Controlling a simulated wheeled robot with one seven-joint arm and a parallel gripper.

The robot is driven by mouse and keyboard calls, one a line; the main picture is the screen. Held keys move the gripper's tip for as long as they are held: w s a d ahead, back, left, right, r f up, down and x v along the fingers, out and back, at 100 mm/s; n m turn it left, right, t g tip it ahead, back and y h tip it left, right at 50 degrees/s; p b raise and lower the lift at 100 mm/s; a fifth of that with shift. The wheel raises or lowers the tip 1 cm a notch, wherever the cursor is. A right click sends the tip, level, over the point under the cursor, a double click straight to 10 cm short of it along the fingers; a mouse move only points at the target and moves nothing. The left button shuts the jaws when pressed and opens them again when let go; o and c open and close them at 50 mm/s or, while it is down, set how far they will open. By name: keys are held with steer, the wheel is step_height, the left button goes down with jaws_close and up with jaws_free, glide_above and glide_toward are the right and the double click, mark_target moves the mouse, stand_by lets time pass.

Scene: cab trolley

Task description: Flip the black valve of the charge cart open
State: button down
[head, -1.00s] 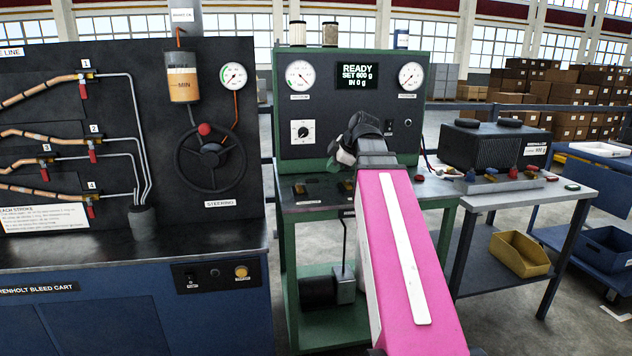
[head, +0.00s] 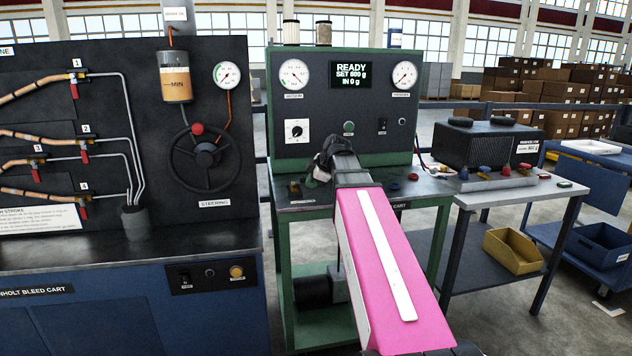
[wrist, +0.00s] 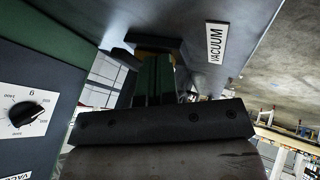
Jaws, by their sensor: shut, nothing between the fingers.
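The charge cart (head: 345,110) is a green cart with a dark panel of gauges, a dial and a READY display. My gripper (head: 322,165) is over its top, in front of the panel, at the end of my pink arm. A dark bar over a brassy body (wrist: 152,42), which looks like the black valve, sits by the VACUUM label in the wrist view, just beyond my fingers (wrist: 158,75). My gripper is shut and empty. My fingers partly cover this part, so its handle angle and any contact are unclear.
The bleed cart (head: 130,255) with its steering wheel (head: 203,160) stands close on the left. On the right, a side table (head: 480,195) holds a black unit (head: 488,143) and several coloured couplings. A yellow bin (head: 513,252) is below.

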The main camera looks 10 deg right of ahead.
steer(key=shift+w, duration=0.85)
